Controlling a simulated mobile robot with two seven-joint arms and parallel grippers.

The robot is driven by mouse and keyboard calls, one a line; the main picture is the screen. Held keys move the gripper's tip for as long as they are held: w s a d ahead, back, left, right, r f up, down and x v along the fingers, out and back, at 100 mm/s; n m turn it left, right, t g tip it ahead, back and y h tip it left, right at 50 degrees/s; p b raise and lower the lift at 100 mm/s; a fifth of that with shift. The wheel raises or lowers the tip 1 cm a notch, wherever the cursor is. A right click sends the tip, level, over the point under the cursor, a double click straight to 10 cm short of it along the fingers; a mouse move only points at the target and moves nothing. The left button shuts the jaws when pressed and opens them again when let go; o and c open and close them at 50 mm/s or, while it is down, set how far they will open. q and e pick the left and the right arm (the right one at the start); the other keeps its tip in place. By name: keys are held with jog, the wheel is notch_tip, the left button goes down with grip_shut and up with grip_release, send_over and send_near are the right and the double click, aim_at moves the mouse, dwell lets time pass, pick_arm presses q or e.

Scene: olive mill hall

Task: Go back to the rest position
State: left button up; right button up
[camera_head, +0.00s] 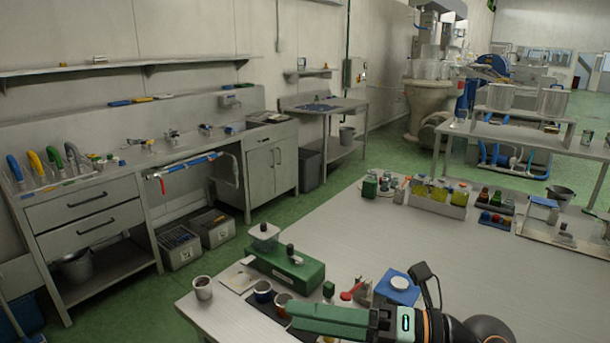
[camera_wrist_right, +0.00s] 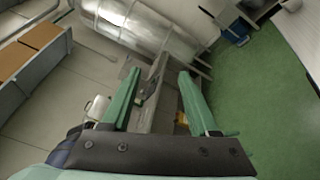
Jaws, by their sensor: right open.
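My right gripper (camera_head: 291,318) reaches in from the lower right of the head view, over the near part of the long worktable (camera_head: 345,235). Its green fingers point left and seem to be above the table top. In the right wrist view, the two green fingers of this gripper (camera_wrist_right: 160,73) stand apart with nothing between them. My left gripper does not show in either view.
A rack of yellow-green bottles (camera_head: 438,197) stands farther back. The table's middle is clear. A sink counter (camera_head: 85,205) lines the left wall.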

jog(key=w+d+r+m+t+h, duration=0.2)
jog(key=d+r+m+t, duration=0.15)
jog(key=m+t, duration=0.5)
jog(key=w+d+r+m+t+h, duration=0.25)
jog(key=d+m+t, duration=0.35)
jog(key=m, duration=0.4)
jog(key=d+f+m+g+h, duration=0.1)
jog(key=d+f+m+h, duration=0.55)
jog(key=f, duration=0.25)
jog(key=d+f+m+g+h, duration=0.1)
jog(key=d+f+m+h, duration=0.4)
jog(key=f+m+h, duration=0.25)
jog(key=s+f+m+g+y, duration=0.1)
jog(key=s+f+m+g, duration=0.3)
jog(key=s+f+g, duration=1.3)
jog(key=a+f+t+y+b, duration=0.1)
jog(key=f+t, duration=0.3)
jog(key=f, duration=0.5)
jog(key=a+f+t+y+b, duration=0.1)
jog(key=a+f+t, duration=0.3)
jog(key=f, duration=0.5)
jog(key=shift+w+t+b, duration=0.3)
jog(key=shift+t+b, duration=0.45)
jog(key=shift+b, duration=0.15)
